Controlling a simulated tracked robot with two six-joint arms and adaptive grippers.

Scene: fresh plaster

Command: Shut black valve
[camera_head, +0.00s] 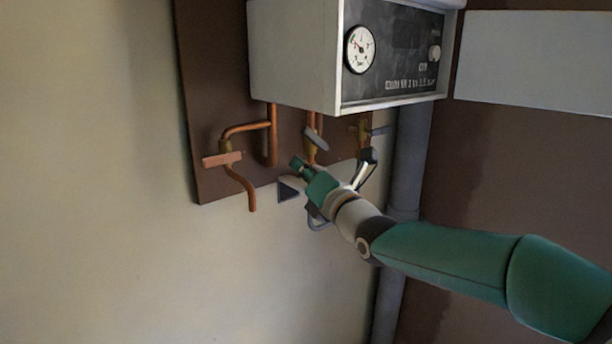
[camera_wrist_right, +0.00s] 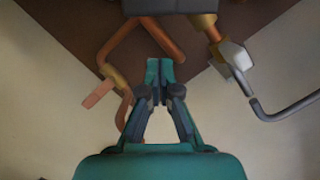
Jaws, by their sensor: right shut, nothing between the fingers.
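Several valves on copper pipes hang below the white boiler box. The left one has an orange handle (camera_head: 222,159), which also shows in the wrist view (camera_wrist_right: 100,94). The middle one has a tilted grey handle (camera_head: 316,138). The right one has a darker grey handle (camera_head: 379,131), partly behind my arm. No handle is plainly black, so I cannot tell which is the black valve. My right gripper (camera_head: 298,163) is shut and empty, just below and left of the middle handle. Its fingertips (camera_wrist_right: 160,70) meet in the wrist view. My left gripper is out of view.
The boiler box (camera_head: 295,50) with a pressure gauge (camera_head: 360,49) overhangs the pipes. A grey fitting (camera_wrist_right: 236,56) with a bent grey tube (camera_wrist_right: 285,108) is right of my fingers. A thick grey pipe (camera_head: 409,160) runs down behind my arm. The left wall is bare.

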